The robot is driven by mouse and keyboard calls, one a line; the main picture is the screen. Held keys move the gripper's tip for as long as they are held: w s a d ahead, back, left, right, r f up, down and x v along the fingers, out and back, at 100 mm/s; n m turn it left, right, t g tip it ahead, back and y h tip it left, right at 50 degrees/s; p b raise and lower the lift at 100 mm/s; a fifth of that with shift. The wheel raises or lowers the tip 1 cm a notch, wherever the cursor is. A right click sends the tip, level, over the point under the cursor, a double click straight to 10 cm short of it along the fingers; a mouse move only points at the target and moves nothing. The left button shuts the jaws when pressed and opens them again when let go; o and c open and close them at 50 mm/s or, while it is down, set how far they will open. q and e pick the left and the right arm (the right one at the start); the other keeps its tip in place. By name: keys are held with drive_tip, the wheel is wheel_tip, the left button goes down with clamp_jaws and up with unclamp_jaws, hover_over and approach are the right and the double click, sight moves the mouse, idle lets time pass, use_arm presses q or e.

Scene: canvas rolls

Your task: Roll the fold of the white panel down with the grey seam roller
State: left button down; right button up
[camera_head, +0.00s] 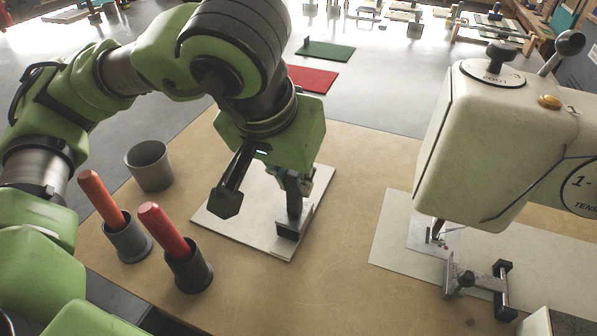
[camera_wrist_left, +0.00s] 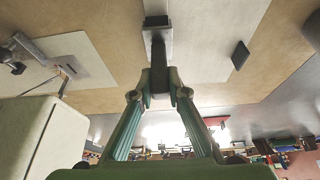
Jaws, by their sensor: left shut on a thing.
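The white panel (camera_head: 232,215) lies flat on the tan table, with a narrow raised strip, seemingly its fold, along its right side. My left gripper (camera_head: 292,182) is above this strip, shut on the dark grey shaft of the seam roller. The roller's dark head (camera_head: 288,229) is low at the strip near the panel's front corner; contact cannot be told for sure. In the left wrist view both fingers (camera_wrist_left: 160,88) close on the shaft, and the roller head (camera_wrist_left: 157,22) shows over the pale strip. The gripper hides part of the panel. My right gripper is not in view.
A sewing machine (camera_head: 490,140) stands right over a pale sheet (camera_head: 395,235). A dark block (camera_wrist_left: 241,55) shows by the panel. Bare table lies between panel and sheet.

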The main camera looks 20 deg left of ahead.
use_arm(q)
drive_tip(key=shift+f, duration=0.15)
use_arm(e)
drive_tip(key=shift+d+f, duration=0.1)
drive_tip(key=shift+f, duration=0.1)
use_arm(q)
drive_tip(key=shift+s, duration=0.1)
drive_tip(key=shift+s+a+b, duration=0.1)
drive_tip(key=shift+s+b, duration=0.25)
drive_tip(key=shift+s, duration=0.9)
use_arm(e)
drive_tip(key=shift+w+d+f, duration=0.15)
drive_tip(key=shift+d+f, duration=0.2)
use_arm(q)
drive_tip(key=shift+s, duration=0.15)
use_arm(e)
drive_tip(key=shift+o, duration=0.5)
use_arm(q)
drive_tip(key=shift+s+f, duration=0.1)
drive_tip(key=shift+s, duration=0.05)
use_arm(e)
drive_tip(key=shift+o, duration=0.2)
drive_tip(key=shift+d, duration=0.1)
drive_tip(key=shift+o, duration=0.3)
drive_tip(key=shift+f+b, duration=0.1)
drive_tip(key=shift+b, duration=0.2)
use_arm(q)
drive_tip(key=shift+s, duration=0.65)
